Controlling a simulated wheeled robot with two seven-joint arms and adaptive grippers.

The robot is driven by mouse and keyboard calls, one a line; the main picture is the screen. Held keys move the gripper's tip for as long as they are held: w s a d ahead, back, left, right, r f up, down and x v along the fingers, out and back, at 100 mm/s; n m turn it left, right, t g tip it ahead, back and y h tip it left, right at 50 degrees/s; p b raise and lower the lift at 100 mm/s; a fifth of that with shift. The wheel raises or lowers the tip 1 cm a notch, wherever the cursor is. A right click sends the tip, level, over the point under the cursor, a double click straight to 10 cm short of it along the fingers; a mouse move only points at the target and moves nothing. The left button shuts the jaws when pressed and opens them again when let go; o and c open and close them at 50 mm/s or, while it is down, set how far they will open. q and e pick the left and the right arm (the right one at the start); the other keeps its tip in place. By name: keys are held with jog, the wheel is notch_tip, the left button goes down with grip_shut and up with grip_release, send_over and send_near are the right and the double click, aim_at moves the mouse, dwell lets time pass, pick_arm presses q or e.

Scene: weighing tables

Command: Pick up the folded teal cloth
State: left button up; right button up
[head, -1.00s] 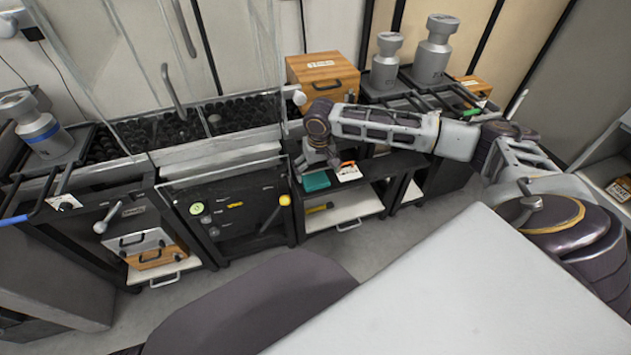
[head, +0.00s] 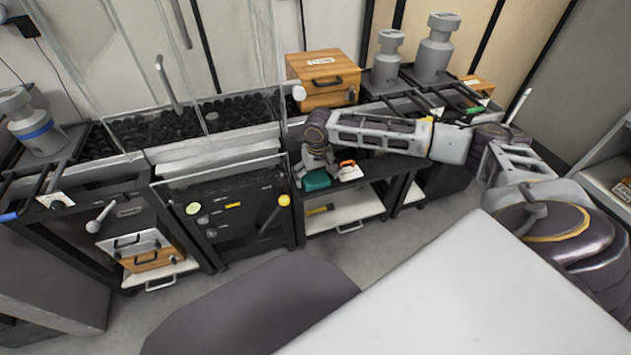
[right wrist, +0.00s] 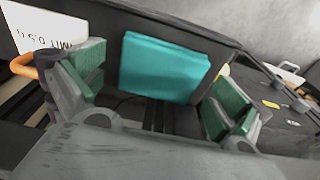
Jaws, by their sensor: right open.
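The folded teal cloth (head: 317,182) lies on the top of the small black cart below the long bench. My right gripper (head: 318,171) is just above it and covers its upper edge in the head view. In the right wrist view the cloth (right wrist: 163,68) shows as a flat teal block between the two green-padded fingers of my right gripper (right wrist: 157,85). The fingers are open, one on each side, with gaps to the cloth. I cannot tell how far the fingertips are above the cart top. My left gripper is not in view.
A white card with an orange part (head: 349,171) lies just right of the cloth, close to one finger. A wooden box (head: 322,82) and grey weights (head: 436,50) stand on the bench behind. A clear screen (head: 215,65) is to the left.

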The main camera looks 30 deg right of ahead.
aim_at(316, 177)
jog(key=c, duration=0.8)
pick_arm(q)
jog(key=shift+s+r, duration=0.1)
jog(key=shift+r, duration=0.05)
pick_arm(e)
jog(key=shift+r, duration=0.2)
jog(key=shift+r+p, duration=0.4)
jog(key=shift+r, duration=0.05)
notch_tip(316, 177, up, 2)
jog(key=shift+p, duration=0.6)
jog(key=shift+s+r, duration=0.2)
jog(key=shift+r, duration=0.05)
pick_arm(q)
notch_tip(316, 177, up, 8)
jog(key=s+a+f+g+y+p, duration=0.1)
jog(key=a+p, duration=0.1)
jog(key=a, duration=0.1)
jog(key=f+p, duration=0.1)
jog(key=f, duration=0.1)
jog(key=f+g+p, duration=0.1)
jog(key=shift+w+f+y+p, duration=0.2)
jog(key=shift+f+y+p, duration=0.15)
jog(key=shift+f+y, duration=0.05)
pick_arm(e)
jog(key=s+a, duration=0.4)
jog(key=s, duration=1.3)
jog(key=shift+f, duration=0.15)
